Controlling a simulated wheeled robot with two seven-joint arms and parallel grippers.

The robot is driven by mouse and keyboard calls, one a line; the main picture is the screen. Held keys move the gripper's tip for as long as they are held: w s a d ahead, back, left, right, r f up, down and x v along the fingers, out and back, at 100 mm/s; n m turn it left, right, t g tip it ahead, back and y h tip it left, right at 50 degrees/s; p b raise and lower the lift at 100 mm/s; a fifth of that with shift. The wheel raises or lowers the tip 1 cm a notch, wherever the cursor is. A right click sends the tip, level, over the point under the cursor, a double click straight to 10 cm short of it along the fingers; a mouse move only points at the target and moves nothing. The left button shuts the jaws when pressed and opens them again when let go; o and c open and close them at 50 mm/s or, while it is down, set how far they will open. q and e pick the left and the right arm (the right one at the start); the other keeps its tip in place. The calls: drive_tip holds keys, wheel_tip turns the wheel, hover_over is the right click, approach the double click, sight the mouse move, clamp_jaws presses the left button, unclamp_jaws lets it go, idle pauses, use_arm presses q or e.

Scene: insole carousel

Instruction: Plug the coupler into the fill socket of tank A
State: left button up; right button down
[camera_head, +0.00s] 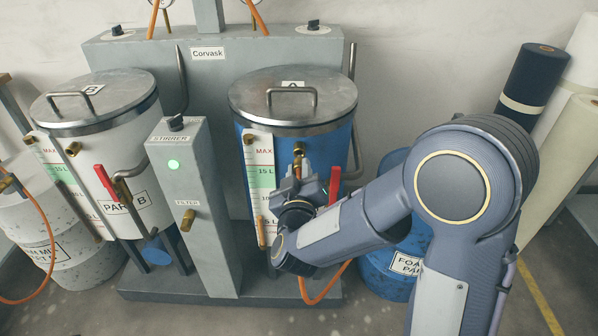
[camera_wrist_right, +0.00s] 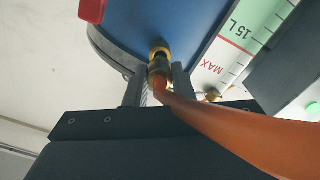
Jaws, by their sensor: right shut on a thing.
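Tank A (camera_head: 345,138) is the blue drum with a metal lid at the centre of the head view; its blue wall fills the upper part of the wrist view (camera_wrist_right: 155,18). Its brass fill socket (camera_head: 298,148) is on the front, beside the level scale; it also shows in the wrist view (camera_wrist_right: 160,46). My right gripper (camera_head: 302,172) is in front of the tank, its fingers (camera_wrist_right: 158,82) shut on the coupler (camera_wrist_right: 160,68). The coupler lines up with the socket and meets it in the picture; I cannot tell how deeply it is seated. My left gripper is out of view.
An orange hose (camera_wrist_right: 215,125) runs back from the coupler. Red valve handles stick out on tank A (camera_head: 335,185) and the white part B tank (camera_head: 104,182). The grey stirrer post (camera_head: 180,150) stands left of tank A. A blue drum (camera_head: 385,272) stands behind my right arm.

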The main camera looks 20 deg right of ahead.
sight(299, 177)
drive_tip(key=shift+x, duration=1.3)
drive_tip(key=c, duration=1.1)
unclamp_jaws()
drive_tip(key=shift+c, duration=0.2)
drive_tip(key=v, duration=0.7)
drive_tip(key=shift+s+a, duration=0.15)
drive_tip(key=shift+s, duration=0.25)
